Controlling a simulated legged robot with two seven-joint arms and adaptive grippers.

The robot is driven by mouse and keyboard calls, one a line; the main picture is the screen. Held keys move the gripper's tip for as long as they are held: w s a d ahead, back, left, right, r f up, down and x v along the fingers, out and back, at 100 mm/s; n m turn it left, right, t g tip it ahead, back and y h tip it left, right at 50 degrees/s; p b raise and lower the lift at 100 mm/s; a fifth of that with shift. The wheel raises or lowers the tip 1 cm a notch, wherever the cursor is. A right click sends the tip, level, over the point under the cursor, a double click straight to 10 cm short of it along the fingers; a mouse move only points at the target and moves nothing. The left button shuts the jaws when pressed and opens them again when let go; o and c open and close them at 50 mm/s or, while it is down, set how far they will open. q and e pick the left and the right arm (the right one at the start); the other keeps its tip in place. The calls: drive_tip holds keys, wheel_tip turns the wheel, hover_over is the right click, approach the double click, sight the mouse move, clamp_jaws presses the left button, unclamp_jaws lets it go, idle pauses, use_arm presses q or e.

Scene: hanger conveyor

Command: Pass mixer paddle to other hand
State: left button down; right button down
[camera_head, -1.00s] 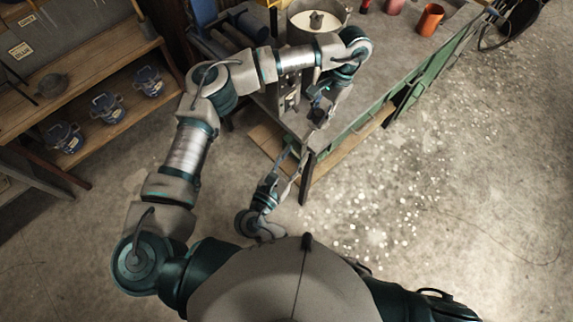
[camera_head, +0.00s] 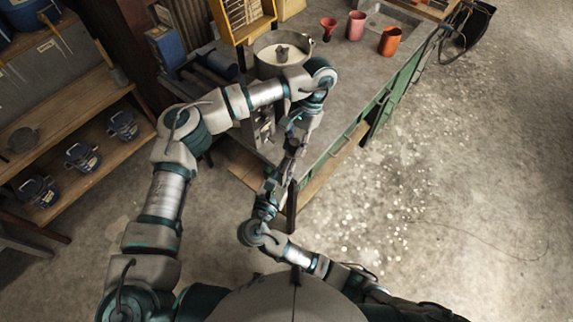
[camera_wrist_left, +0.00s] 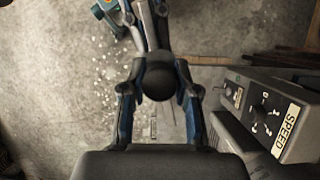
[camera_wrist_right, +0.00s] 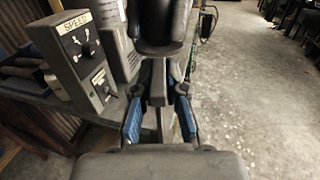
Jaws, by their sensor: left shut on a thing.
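My left gripper (camera_head: 299,132) points down beside the table corner. In the left wrist view its fingers close around the dark mixer paddle (camera_wrist_left: 158,80), whose rounded dark end faces that camera. My right gripper (camera_head: 272,186) is just below and reaches up toward the left one. In the right wrist view a dark bar of the paddle (camera_wrist_right: 156,85) runs between the right fingers (camera_wrist_right: 158,118), with gaps showing on both sides, so that gripper looks open around it.
The grey table (camera_head: 350,75) with a green side holds a metal bowl (camera_head: 268,66) of white stuff and several red and orange cups (camera_head: 390,41). A machine with a SPEED panel (camera_wrist_right: 80,50) stands close beside both grippers. A wooden shelf (camera_head: 95,175) with blue pots is left. Floor right is clear.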

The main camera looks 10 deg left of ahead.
use_arm(q)
drive_tip(key=c, duration=0.8)
unclamp_jaws()
drive_tip(key=shift+d, duration=0.1)
